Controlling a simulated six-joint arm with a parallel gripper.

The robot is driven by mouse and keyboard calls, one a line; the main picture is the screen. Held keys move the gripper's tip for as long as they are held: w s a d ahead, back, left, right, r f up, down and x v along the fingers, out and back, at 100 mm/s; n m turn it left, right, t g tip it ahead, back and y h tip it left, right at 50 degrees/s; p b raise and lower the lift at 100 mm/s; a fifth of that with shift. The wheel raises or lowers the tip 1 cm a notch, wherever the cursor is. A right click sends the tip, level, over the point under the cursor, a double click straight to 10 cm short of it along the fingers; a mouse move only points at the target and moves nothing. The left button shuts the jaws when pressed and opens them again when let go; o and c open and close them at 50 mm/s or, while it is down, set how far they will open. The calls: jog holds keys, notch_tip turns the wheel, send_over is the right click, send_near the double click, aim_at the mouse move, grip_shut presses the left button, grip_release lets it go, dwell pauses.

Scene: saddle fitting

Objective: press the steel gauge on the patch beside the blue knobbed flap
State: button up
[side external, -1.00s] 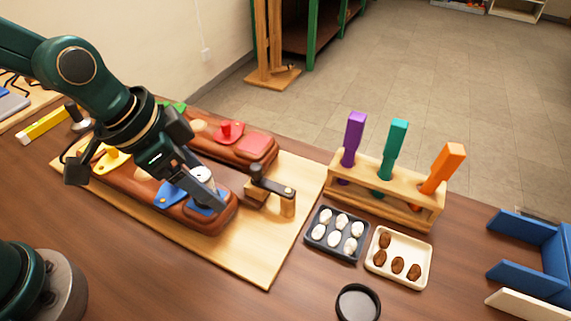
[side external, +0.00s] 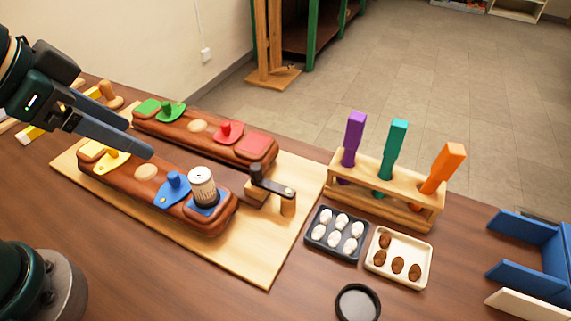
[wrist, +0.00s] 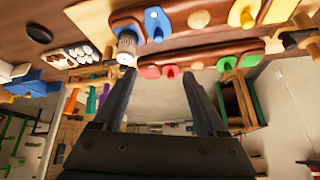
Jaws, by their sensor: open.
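The steel gauge (side external: 203,185), a ribbed silver cylinder with a white top and dark base, stands upright on the blue patch (side external: 216,211) at the right end of the front brown saddle block. The blue knobbed flap (side external: 173,189) lies just left of it. In the wrist view the gauge (wrist: 126,47) and the blue flap (wrist: 157,24) show near the top. My gripper (side external: 145,149) is open and empty, raised above the left part of the front block, apart from the gauge. Whether the gauge's base is fully flat on the patch cannot be told.
A yellow flap (side external: 111,162) is on the front block. The rear block (side external: 190,133) carries green and red flaps and patches. A wooden toggle arm (side external: 271,187) stands right of the blocks. A rack (side external: 400,203) and two trays (side external: 337,232) stand farther right.

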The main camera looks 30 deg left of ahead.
jog(key=s+a+f+n+y, duration=0.1)
jog(key=s+a+n, duration=0.2)
jog(key=s, duration=0.2)
jog(key=shift+a+f+n+g, duration=0.2)
jog(key=shift+f+n+g, duration=0.1)
jog(key=shift+f+n, duration=0.1)
